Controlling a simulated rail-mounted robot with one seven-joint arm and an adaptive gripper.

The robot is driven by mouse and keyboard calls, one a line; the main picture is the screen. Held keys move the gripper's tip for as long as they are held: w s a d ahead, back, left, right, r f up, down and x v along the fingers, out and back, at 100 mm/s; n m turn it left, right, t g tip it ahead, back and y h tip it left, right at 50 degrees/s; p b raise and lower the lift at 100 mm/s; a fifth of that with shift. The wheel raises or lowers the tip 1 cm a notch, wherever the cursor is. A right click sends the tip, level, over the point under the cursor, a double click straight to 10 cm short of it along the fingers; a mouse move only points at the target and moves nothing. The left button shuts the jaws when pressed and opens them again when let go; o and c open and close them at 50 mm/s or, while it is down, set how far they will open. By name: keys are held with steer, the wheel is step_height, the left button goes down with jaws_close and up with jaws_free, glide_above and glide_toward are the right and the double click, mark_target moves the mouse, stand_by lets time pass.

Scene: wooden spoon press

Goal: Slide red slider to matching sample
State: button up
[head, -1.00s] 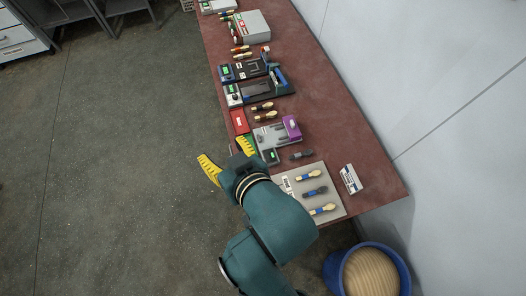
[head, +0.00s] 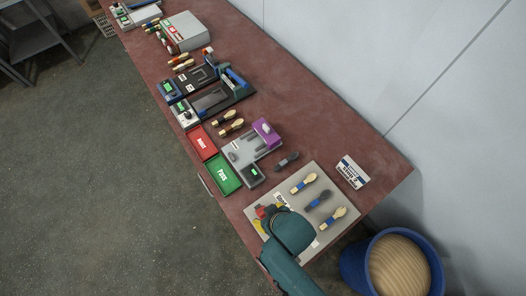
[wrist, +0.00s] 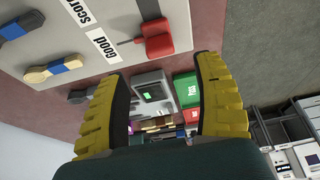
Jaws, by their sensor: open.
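In the head view the board (head: 309,174) lies at the table's near end, with three sample spoons: top (head: 303,183), middle with a dark head (head: 319,200) and bottom (head: 333,218). My gripper (wrist: 163,100) is open and empty, its yellow fingers spread below the slider in the wrist picture and apart from it. In the head view my arm partly hides the board's lower left corner.
A dark loose spoon (head: 287,161) lies beside the board. Beyond it are a grey press with a purple block (head: 266,133), a green Pass tray (head: 223,175) and a red tray (head: 202,142). A blue bin (head: 352,268) stands by the table's end, and a wall runs along the right.

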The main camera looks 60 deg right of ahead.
steer(key=b+x, duration=0.1)
steer(key=x, duration=0.6)
steer(key=shift+w+f, duration=0.15)
steer(key=shift+f, duration=0.05)
